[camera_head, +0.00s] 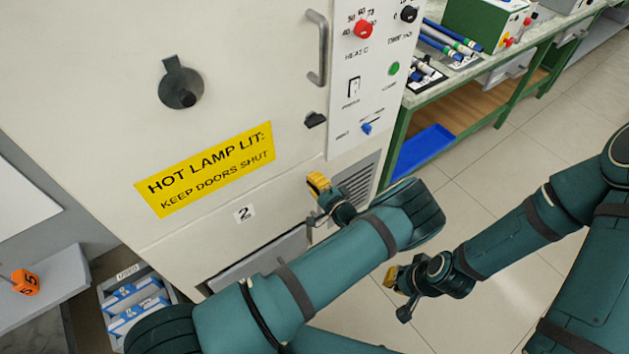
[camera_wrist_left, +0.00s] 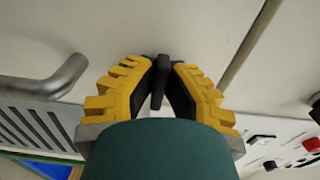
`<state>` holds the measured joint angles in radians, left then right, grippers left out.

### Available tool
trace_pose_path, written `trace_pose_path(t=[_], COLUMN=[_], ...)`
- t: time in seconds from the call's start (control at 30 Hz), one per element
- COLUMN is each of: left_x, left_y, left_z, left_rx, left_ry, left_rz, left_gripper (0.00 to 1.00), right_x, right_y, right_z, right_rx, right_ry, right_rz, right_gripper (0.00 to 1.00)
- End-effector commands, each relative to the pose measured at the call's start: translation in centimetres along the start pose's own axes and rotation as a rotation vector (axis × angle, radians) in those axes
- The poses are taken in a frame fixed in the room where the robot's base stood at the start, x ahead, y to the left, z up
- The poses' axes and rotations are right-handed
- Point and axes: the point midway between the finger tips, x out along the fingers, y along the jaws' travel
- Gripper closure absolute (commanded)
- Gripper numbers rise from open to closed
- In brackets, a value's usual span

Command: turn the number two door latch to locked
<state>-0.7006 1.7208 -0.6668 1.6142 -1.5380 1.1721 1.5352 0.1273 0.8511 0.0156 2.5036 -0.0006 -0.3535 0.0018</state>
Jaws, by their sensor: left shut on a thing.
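The number two door is the lower door of the cream cabinet, marked by a "2" label (camera_head: 244,214). My left gripper (camera_head: 318,184) is at the right edge of this door, above its handle. In the left wrist view, its yellow fingers (camera_wrist_left: 160,85) are shut on a dark latch (camera_wrist_left: 161,72), which stands roughly upright in that picture. In the head view the gripper hides this latch. My right gripper (camera_head: 398,284) hangs over the floor at right, away from the cabinet; its finger opening is unclear.
Another black latch (camera_head: 316,120) sits higher on the cabinet, under a grey handle (camera_head: 318,48). The control panel (camera_head: 372,75) is to the right. The lower door's handle (camera_wrist_left: 45,85) is close to my left gripper. A green bench (camera_head: 480,75) stands behind; floor at right is clear.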

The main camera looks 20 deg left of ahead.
Motion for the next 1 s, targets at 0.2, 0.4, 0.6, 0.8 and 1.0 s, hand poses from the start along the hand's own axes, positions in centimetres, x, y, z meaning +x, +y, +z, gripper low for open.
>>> trace_pose_path(t=[0.2, 0.4, 0.6, 0.8, 1.0], left_x=[0.3, 0.2, 0.0, -2.1, -5.3], left_y=[-0.3, -0.2, -0.1, -0.1, -0.1], left_z=[0.0, 0.0, 0.0, 0.0, 0.0], left_rx=[-0.002, -0.001, 0.000, 0.000, 0.000], left_ry=[-0.003, -0.003, -0.001, 0.001, 0.000], left_rz=[-0.007, -0.004, -0.002, -0.001, -0.001], left_gripper=[1.00, 0.60, 0.60, 0.60, 0.60], right_x=[0.0, 0.0, 0.0, 0.0, 0.0], right_y=[0.0, 0.0, 0.0, 0.0, 0.0], right_z=[0.0, 0.0, 0.0, 0.0, 0.0], right_rx=[0.000, 0.000, 0.000, 0.000, 0.000], right_ry=[0.000, 0.000, 0.000, 0.000, 0.000], right_rz=[0.000, 0.000, 0.000, 0.000, 0.000], right_gripper=[1.00, 1.00, 1.00, 1.00, 1.00])
